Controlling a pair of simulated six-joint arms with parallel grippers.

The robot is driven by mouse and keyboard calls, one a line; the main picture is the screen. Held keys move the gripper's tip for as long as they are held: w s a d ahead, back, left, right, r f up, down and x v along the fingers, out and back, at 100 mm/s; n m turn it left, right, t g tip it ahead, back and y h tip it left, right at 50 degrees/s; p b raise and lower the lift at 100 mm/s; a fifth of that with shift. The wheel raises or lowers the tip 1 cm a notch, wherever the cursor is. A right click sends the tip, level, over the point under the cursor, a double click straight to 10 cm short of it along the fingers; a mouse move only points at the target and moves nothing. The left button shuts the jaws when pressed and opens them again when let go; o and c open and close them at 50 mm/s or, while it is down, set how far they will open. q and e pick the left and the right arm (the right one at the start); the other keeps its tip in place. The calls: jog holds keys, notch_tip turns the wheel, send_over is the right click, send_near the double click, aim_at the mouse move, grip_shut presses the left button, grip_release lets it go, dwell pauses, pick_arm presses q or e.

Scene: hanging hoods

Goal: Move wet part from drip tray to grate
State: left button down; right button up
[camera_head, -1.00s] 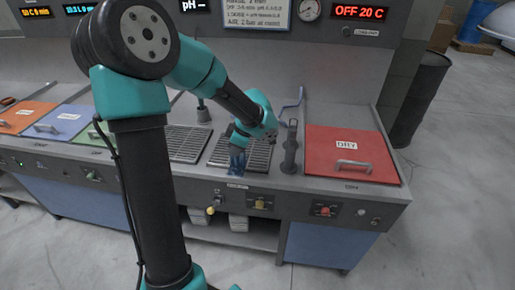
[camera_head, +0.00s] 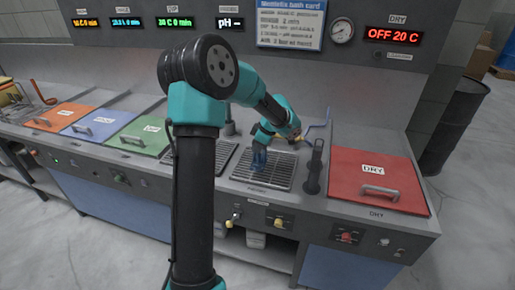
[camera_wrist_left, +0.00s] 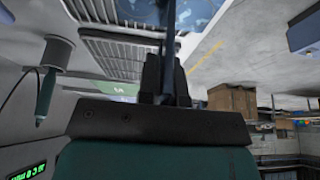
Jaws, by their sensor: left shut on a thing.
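My left gripper (camera_head: 264,138) is shut on a blue part (camera_head: 260,157), which hangs below it over the left-middle of the right slatted panel (camera_head: 277,177). I cannot tell whether the part touches the slats. Another slatted panel (camera_head: 215,156) lies just to the left; I cannot tell by label which is the drip tray and which the grate. In the left wrist view, the gripper fingers (camera_wrist_left: 166,78) close around a dark bar of the held thing, with slats (camera_wrist_left: 115,50) beyond. The right gripper is out of view.
A dark upright holder (camera_head: 313,168) stands right of the panel, near a blue bent tube (camera_head: 318,135). The red DRY lid (camera_head: 375,178) lies farther right. Green (camera_head: 140,133), blue (camera_head: 95,125) and orange (camera_head: 62,116) lids are at left. The panelled wall (camera_head: 300,75) stands behind.

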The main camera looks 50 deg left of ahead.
pick_arm(q)
jog(key=shift+w+a+f, duration=0.15)
jog(key=shift+w+a, duration=1.15)
jog(key=shift+a, duration=0.2)
jog(key=shift+w+a, duration=0.1)
jog(key=shift+a, duration=0.05)
jog(key=shift+w+a+f, duration=0.15)
jog(key=shift+f, duration=1.65)
jog(key=shift+f, duration=0.15)
jog(key=c, duration=1.3)
grip_release()
jog(key=v, duration=1.2)
jog(key=shift+a, duration=0.1)
